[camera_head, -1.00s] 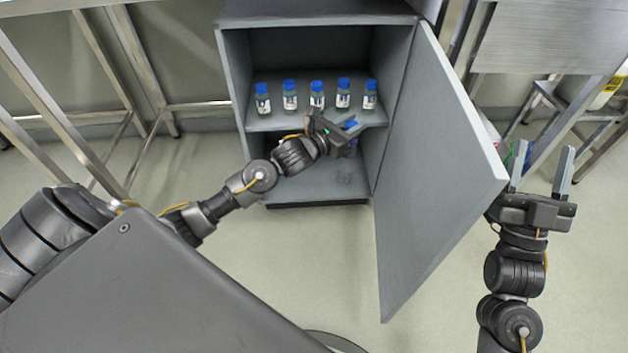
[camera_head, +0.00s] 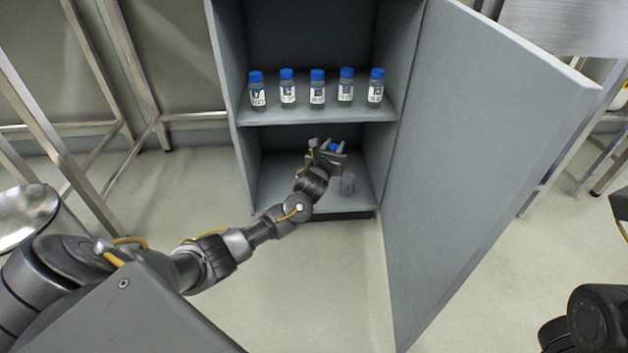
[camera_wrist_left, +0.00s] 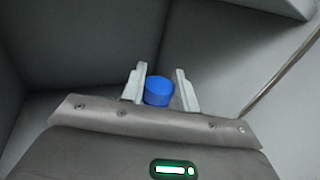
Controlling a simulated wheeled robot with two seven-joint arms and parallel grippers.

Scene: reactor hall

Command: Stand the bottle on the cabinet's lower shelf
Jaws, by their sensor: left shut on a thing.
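The bottle shows mainly as a blue cap (camera_head: 333,147) between the fingers of my left gripper (camera_head: 327,146); its body is hidden behind the gripper. The left wrist view shows the blue cap (camera_wrist_left: 159,90) between the two pale fingers of the gripper (camera_wrist_left: 160,72). My left gripper is shut on the bottle inside the lower compartment of the grey cabinet (camera_head: 228,75). Whether the bottle touches the lower shelf (camera_head: 280,193) cannot be told. My right gripper's fingers are out of view; only dark parts of that arm show at the right edge.
Several blue-capped bottles (camera_head: 317,92) stand in a row on the upper shelf (camera_head: 300,117), above my left gripper. The cabinet door (camera_head: 485,150) stands open to the right. Metal table legs (camera_head: 120,80) are at the left.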

